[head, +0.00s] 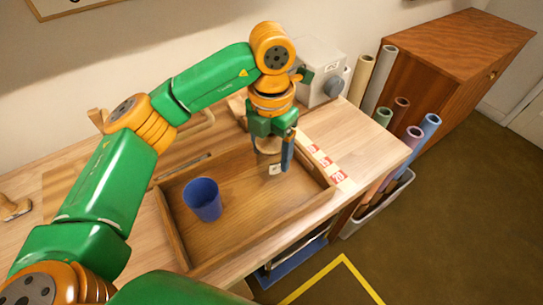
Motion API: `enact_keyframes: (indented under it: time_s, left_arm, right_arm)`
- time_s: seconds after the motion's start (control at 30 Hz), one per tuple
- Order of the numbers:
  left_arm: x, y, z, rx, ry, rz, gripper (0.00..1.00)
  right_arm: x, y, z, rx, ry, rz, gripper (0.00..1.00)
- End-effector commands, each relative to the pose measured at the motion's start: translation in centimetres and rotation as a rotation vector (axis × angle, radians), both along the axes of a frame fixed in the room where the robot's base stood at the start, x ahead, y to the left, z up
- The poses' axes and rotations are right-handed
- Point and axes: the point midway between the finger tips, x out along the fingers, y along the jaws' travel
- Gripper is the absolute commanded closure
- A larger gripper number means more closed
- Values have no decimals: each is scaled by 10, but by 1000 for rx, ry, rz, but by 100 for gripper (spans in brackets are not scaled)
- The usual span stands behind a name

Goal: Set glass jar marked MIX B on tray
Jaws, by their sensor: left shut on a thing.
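My left gripper (277,160) points down over the back right part of the wooden tray (235,247). It is shut on a small glass jar (267,150), which is mostly hidden behind the fingers. A small pale label (275,169) shows low beside the fingers, but I cannot read it. I cannot tell whether the jar's base touches the tray floor. A blue cup (203,199) stands in the left part of the tray. My right gripper is not in view.
A strip with red-and-white labels (327,163) lies along the table right of the tray. A grey machine (314,70) stands at the back. Rolled tubes (383,78) stand beyond the table's right edge, near a wooden cabinet (455,70). The tray's front middle is clear.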

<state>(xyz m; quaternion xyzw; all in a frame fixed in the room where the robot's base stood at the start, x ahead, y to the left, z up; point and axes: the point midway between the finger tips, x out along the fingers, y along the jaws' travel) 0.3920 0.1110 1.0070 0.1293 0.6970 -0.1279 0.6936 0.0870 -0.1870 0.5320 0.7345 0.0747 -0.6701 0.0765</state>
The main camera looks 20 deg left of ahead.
Motion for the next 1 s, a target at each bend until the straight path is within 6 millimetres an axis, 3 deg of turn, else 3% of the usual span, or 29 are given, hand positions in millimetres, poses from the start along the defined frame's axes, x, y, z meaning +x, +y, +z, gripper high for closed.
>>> enact_keyframes:
  time_s: [0.17, 0.5, 0.53, 0.6, 0.63, 0.83, 1.0]
  left_arm:
    - [1, 1, -29, 1, 3, 0, 96]
    - [1, 0, -36, 0, -1, 0, 96]
    - [1, 0, -36, 0, 0, 0, 23]
    - [1, 0, -34, 0, 0, 0, 4]
    - [1, 0, -34, 0, 0, 0, 0]
    - [1, 0, -33, 0, 0, 0, 0]
    - [2, -1, -15, -2, -5, 0, 0]
  right_arm:
    - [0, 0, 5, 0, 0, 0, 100]
    - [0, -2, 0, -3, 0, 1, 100]
    - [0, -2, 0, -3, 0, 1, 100]
    - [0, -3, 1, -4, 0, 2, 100]
    - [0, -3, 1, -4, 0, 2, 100]
    - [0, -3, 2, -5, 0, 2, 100]
    - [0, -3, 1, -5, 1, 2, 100]
